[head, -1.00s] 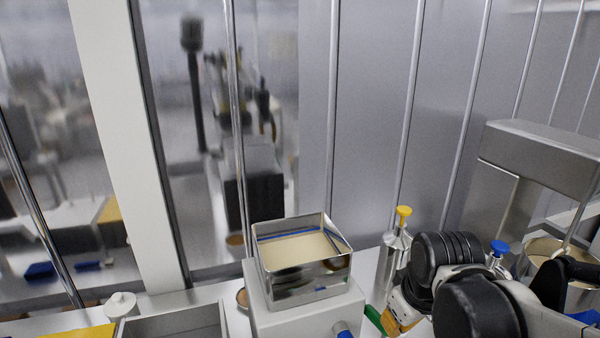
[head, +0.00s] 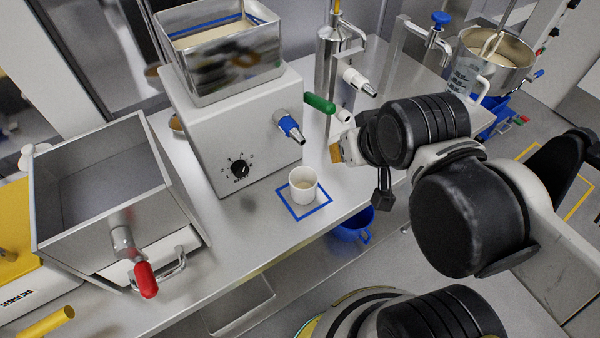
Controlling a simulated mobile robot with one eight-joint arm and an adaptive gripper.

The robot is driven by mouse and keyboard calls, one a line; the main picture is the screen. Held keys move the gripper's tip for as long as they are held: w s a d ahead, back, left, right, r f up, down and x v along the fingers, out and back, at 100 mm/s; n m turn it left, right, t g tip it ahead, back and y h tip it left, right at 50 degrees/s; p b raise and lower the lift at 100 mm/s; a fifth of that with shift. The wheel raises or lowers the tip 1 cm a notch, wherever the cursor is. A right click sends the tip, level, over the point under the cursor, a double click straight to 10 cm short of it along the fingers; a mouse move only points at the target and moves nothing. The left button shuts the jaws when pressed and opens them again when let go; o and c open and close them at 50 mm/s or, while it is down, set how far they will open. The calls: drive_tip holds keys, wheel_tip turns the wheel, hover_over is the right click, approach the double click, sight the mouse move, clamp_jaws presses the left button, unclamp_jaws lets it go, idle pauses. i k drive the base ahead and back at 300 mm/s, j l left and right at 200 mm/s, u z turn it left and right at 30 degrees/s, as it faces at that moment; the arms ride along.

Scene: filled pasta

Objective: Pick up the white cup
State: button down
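The white cup (head: 303,196) stands upright on the metal counter, inside a blue square outline (head: 316,210), below the blue-tipped nozzle of the white machine. Something pale shows inside it. My arm comes in from the right. My gripper (head: 382,203) seems to be the small black part under the arm's dark joints, to the right of the cup and apart from it. The arm links hide much of it, and its fingers cannot be made out.
The white machine (head: 232,140) with a metal hopper stands behind the cup. A steel bin (head: 160,185) with a red-handled valve is at left. A metal dispenser (head: 335,60) and a pot (head: 495,45) are at the back. A blue bucket (head: 352,230) is below the counter edge.

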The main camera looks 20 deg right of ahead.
sight(302, 180)
drive_tip(key=k+j+z, duration=0.2)
drive_tip(key=z, duration=0.2)
drive_tip(key=k+j+z, duration=0.25)
drive_tip(key=z, duration=0.15)
drive_tip(key=k+j+z, duration=0.3)
drive_tip(key=z, duration=0.15)
drive_tip(key=k+j+z, duration=0.1)
drive_tip(key=k+z, duration=0.15)
drive_tip(key=z, duration=0.15)
